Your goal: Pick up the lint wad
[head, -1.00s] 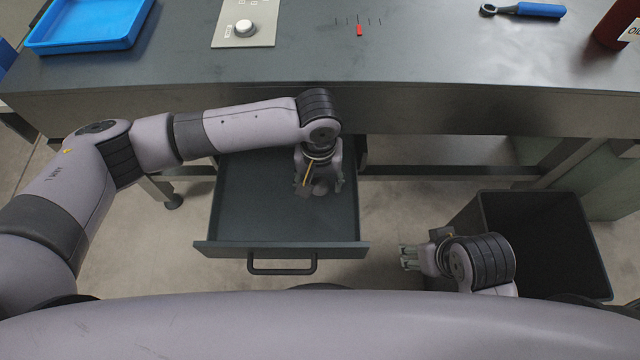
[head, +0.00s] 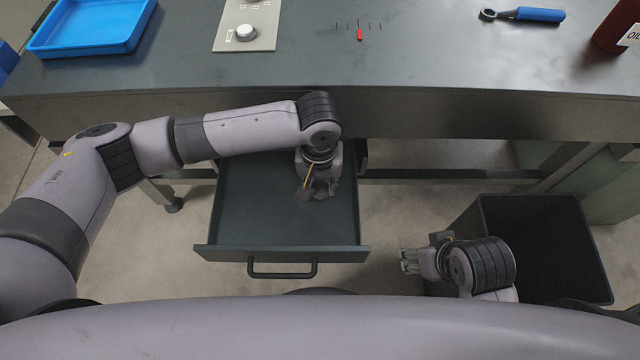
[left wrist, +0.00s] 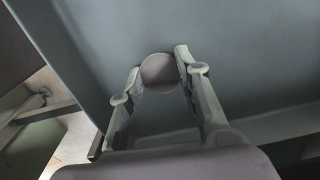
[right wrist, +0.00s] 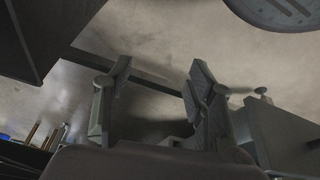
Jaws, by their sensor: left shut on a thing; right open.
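The lint wad is a small round grey-brown thing between the fingertips of my left gripper in the left wrist view (left wrist: 159,71). My left gripper (head: 318,190) is shut on it, inside the open drawer (head: 260,205) under the workbench. In the head view the wad is mostly hidden by the gripper. My right gripper (head: 408,261) is open and empty, to the right of the drawer and left of the black bin. Its spread fingers also show in the right wrist view (right wrist: 155,85).
The drawer's front handle (head: 282,270) faces me. A black open bin (head: 490,205) stands on the floor at the right. The workbench top (head: 420,50) holds a blue tray (head: 90,48), a knob panel (head: 262,42), a blue-handled tool (head: 540,14) and a red bottle (head: 612,30).

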